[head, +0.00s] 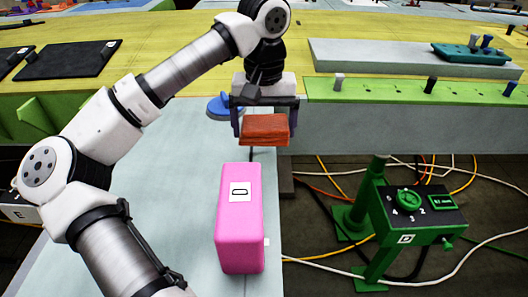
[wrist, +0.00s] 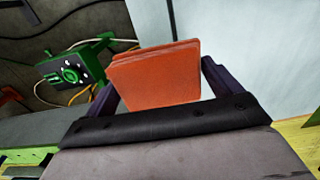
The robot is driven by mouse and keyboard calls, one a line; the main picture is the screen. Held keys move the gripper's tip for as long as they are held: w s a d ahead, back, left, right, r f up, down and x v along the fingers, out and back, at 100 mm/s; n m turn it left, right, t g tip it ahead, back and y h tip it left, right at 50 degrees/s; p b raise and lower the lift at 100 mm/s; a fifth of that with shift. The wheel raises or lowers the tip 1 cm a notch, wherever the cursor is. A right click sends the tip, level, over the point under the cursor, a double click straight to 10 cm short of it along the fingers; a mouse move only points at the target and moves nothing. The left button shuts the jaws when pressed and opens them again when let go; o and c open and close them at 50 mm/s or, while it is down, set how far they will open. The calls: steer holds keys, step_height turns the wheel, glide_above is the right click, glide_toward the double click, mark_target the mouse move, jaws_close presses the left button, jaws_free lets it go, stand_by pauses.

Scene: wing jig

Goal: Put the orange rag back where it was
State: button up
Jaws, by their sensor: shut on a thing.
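The orange rag (head: 265,128) is a folded, flat block held between the fingers of my gripper (head: 265,120). In the wrist view the rag (wrist: 155,77) fills the space between the two dark fingers of my gripper (wrist: 158,88). My gripper is shut on it. No contact between rag and surface shows.
The pink box (head: 240,220) stands upright in front of my gripper. A blue round object (head: 222,107) lies behind left. A green stand with a dial box (head: 408,208) is at right, with loose cables on the dark floor. A light green ledge (head: 395,91) runs behind right.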

mark_target(264, 155)
steer(key=shift+f+b, duration=1.4)
steer(key=shift+f, duration=0.95)
steer(key=shift+f, duration=0.2)
steer(key=o, duration=0.7)
steer(key=shift+r, duration=0.15)
step_height(264, 155, up, 12)
steer(key=shift+r+b, duration=0.1)
steer(key=shift+b, duration=0.2)
